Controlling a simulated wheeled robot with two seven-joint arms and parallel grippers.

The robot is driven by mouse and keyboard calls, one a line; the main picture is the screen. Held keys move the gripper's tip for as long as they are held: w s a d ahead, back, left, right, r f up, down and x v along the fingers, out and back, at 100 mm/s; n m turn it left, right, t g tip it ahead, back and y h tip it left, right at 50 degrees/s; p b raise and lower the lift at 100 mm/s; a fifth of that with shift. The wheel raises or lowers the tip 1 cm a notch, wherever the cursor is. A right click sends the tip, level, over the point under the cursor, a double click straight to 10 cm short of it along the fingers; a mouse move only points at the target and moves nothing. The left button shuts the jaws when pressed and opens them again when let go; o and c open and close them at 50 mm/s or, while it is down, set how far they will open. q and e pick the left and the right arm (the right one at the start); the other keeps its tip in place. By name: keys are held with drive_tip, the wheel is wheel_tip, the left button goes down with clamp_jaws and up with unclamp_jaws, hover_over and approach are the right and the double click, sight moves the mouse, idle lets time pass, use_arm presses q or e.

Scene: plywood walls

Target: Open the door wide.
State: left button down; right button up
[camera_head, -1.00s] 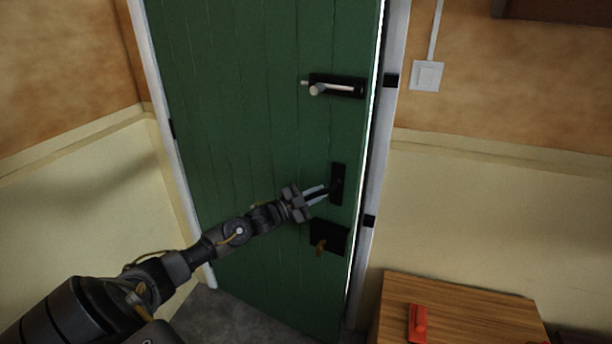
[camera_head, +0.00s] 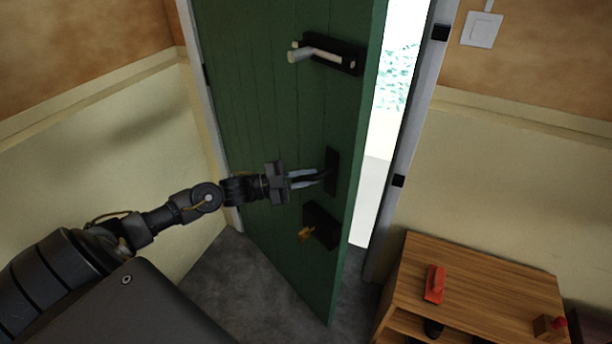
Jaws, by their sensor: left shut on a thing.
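The green plank door (camera_head: 262,110) stands partly open, swung inward on its left-hand hinges. A bright gap shows between its right edge and the white frame (camera_head: 411,130). My left gripper (camera_head: 318,178) is shut on the black door handle (camera_head: 332,172) at mid height; the fingers partly cover the grip. My right gripper is not in view.
A wooden cabinet (camera_head: 480,285) stands right of the doorway, with a red object (camera_head: 434,284) on top. A light switch (camera_head: 482,30) is on the right wall. Grey floor (camera_head: 228,275) is clear left of the door; the left wall (camera_head: 110,135) is close by.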

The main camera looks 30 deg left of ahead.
use_arm(q)
drive_tip(key=c, duration=1.4)
unclamp_jaws()
drive_tip(key=shift+s, duration=0.1)
drive_tip(key=shift+a, duration=0.1)
drive_tip(key=shift+s+a+f, duration=0.15)
drive_tip(key=shift+s+a, duration=0.05)
drive_tip(key=r+b+v, duration=0.1)
drive_tip(key=b+v, duration=0.1)
drive_tip(key=v, duration=0.8)
drive_tip(key=shift+f, duration=0.4)
drive_tip(key=shift+a, duration=0.1)
